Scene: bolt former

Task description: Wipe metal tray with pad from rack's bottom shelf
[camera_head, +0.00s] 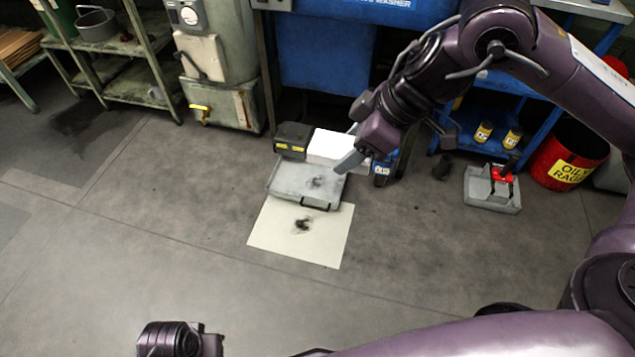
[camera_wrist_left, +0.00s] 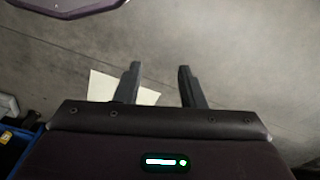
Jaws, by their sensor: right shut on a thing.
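The grey metal tray (camera_head: 283,186) sits on the floor, with a dark smudge on its surface.
A cream sheet (camera_head: 275,237) with a dark stain lies in front of the tray. A dark box (camera_head: 292,138) is behind it. A grey caddy (camera_head: 492,197) with a red item and a red rag bin (camera_head: 563,160) stand at the right. The front-left floor is clear.

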